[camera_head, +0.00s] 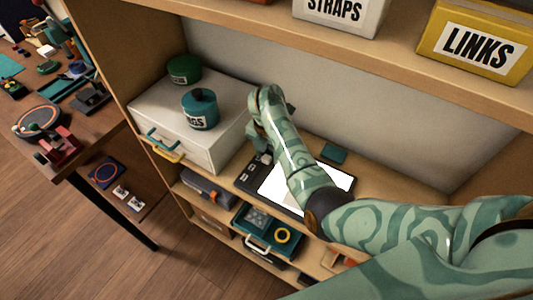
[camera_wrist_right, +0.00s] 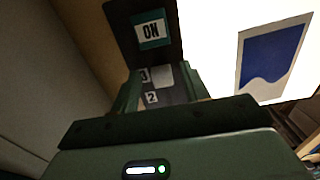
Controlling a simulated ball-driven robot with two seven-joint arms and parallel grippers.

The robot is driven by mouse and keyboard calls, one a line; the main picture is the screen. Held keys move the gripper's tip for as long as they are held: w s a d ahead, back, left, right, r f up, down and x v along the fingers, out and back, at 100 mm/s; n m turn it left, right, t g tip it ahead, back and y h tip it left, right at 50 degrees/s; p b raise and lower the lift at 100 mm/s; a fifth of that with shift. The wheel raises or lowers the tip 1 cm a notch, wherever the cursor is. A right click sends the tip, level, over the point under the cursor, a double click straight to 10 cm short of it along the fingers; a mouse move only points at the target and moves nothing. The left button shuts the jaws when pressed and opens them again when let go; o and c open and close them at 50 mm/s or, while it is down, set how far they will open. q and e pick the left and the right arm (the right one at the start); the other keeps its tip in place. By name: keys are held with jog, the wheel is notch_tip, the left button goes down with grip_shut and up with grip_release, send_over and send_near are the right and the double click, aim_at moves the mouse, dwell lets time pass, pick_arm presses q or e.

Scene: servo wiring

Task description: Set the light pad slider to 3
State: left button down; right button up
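The light pad (camera_head: 335,180) lies on the shelf with its white surface lit. A dark control strip runs along its left end. In the right wrist view, the strip (camera_wrist_right: 125,35) shows an ON label, then the labels 3 (camera_wrist_right: 144,75) and 2 (camera_wrist_right: 152,98). A pale block, seemingly the slider knob (camera_wrist_right: 163,76), sits beside the 3. My right gripper (camera_head: 262,148) is over the strip; in its wrist view the fingers (camera_wrist_right: 160,92) stand apart on either side of the labels and the block. Contact with the knob cannot be told. My left gripper is not in view.
A white drawer box (camera_head: 215,145) with two green round tins (camera_head: 199,110) stands left of the pad. A small teal block (camera_head: 333,154) lies behind the pad. Above is a shelf with a yellow LINKS bin (camera_head: 478,45). Trays fill the lower shelf.

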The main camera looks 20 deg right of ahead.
aim_at(267, 156)
jog(key=shift+s+r, duration=0.1)
jog(key=shift+r, duration=0.2)
notch_tip(267, 156, up, 16)
jog(key=p, duration=0.7)
jog(key=shift+f, duration=0.15)
jog(key=shift+f, duration=0.1)
